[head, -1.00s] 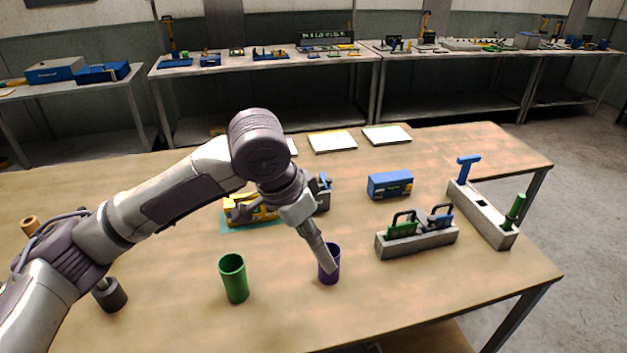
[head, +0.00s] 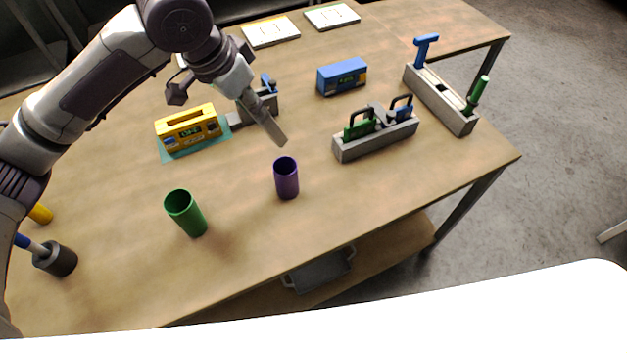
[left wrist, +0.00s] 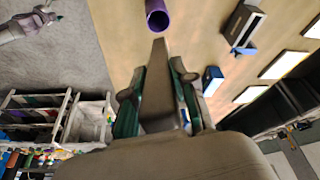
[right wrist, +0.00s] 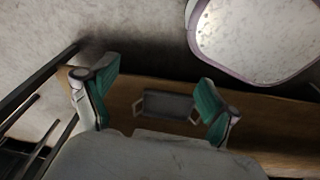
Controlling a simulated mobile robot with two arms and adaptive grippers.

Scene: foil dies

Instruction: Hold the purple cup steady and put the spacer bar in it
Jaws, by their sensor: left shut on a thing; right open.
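The purple cup (head: 286,180) stands upright on the table and looks empty from above. My left gripper (head: 246,94) is shut on a grey bar, the spacer bar (head: 268,124), which points down toward the cup, its tip above and behind the rim, apart from it. In the left wrist view the bar (left wrist: 158,95) sits between the green-padded fingers, and the purple cup (left wrist: 157,18) shows just beyond its tip. My right gripper (right wrist: 152,100) is open and empty in the right wrist view, over the table's lower shelf; it is not in the head view. No gripper holds the cup.
A green cup (head: 187,215) stands left of the purple one. A grey holder (head: 375,140) with green and blue padlock-like items is to the right. A yellow box (head: 188,130) and a blue box (head: 342,77) stand behind. The table front is clear.

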